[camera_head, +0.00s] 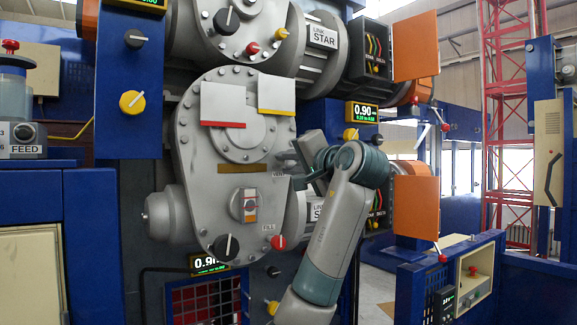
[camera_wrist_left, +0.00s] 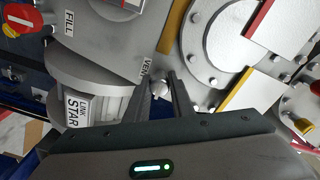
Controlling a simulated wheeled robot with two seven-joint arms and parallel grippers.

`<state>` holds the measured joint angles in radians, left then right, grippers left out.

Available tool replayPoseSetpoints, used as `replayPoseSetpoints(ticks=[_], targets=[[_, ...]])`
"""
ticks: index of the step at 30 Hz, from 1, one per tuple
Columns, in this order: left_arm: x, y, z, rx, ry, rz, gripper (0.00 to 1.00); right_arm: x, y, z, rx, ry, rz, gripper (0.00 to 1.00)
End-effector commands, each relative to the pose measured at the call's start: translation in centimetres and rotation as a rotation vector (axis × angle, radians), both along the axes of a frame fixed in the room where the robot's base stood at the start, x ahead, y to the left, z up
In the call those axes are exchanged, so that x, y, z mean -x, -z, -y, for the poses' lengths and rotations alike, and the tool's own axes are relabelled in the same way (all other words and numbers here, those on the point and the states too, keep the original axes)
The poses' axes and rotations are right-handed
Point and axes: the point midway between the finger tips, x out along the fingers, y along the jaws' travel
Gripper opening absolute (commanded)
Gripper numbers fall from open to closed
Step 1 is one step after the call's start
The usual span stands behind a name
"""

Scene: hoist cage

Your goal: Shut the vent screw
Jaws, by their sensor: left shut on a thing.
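The grey gearbox cover (camera_head: 205,190) fills the middle of the head view. The VENT label shows beside its right edge, and in the wrist view it reads VEN (camera_wrist_left: 146,70), partly covered. The vent screw (camera_wrist_left: 160,88) is a small silver knob next to that label, between my fingertips. My left gripper (camera_head: 287,163) reaches the cover's right edge and hides the screw in the head view. In the wrist view the left gripper (camera_wrist_left: 163,92) has both fingers closed around the screw. How far the screw is turned cannot be told. My right gripper is out of view.
Below the vent are the FILL label and a red knob (camera_head: 278,242) and a black knob (camera_head: 226,246). White plates with red (camera_head: 222,104) and yellow (camera_head: 276,95) edges stand out above. Orange panels (camera_head: 414,207) project at right. A sight gauge (camera_head: 249,205) sits mid-cover.

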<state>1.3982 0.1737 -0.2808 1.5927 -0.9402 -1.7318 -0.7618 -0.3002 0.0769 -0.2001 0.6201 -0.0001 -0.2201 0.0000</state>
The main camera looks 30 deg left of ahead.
Motion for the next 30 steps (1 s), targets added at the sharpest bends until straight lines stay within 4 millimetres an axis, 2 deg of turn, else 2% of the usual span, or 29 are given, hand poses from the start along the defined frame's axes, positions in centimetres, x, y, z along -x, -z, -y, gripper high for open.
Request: replayPoseSetpoints(ticks=[11,21,30], targets=[[-0.1,0.8,0.1,0.085,0.002,0.19,0.0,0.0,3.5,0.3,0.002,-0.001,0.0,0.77],[-0.1,0.6,0.1,0.203,0.002,0.477,0.0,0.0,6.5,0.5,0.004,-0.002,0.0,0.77],[0.0,0.4,0.1,0.313,0.001,0.741,0.0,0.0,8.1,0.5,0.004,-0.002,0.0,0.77]])
